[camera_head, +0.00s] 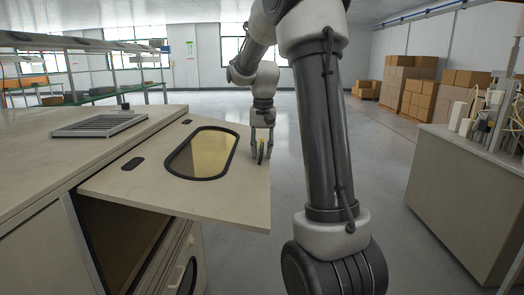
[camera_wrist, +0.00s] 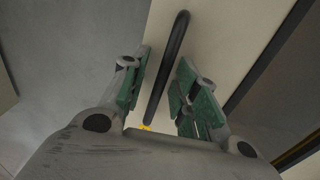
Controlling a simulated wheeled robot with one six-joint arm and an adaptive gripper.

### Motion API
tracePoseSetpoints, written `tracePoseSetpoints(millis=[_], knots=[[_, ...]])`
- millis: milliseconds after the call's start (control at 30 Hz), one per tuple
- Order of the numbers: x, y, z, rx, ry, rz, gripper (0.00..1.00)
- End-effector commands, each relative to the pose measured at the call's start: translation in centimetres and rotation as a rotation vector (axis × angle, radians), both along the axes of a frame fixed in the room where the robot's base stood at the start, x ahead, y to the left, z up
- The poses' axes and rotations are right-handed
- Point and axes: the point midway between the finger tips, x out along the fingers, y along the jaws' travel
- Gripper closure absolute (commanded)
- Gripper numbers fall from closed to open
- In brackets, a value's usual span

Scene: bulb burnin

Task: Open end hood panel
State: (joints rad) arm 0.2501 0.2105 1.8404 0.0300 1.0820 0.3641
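The end hood panel (camera_head: 240,195) is a beige sheet with a dark-rimmed oval window (camera_head: 202,153). It juts out from the end of the bench-like cabinet, raised clear of a dark opening (camera_head: 125,240) below it. A black bar handle (camera_wrist: 168,65) sits on the panel, near its outer right edge in the head view. My gripper (camera_head: 262,150) is at this handle, its fingers pointing down on either side of it.
The cabinet top (camera_head: 40,160) carries a grey vent grille (camera_head: 99,126). A grey counter (camera_head: 465,190) with small equipment stands at the right. Cardboard boxes (camera_head: 420,98) are stacked at the back right. The floor (camera_head: 385,135) between the cabinet and the counter is clear.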

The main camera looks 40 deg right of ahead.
Motion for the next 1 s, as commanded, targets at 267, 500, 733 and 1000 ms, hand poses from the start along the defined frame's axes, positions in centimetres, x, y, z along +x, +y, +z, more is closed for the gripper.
tracePoseSetpoints(millis=[267,500,733,1000], knots=[[0.0,-0.2,5.1,-0.002,-0.006,0.0,0.7],[-0.1,-0.3,9.9,-0.001,-0.003,0.0,0.7],[-0.2,-0.3,11.7,-0.001,-0.001,0.0,0.7],[-0.2,-0.3,11.7,-0.001,-0.001,0.0,0.7]])
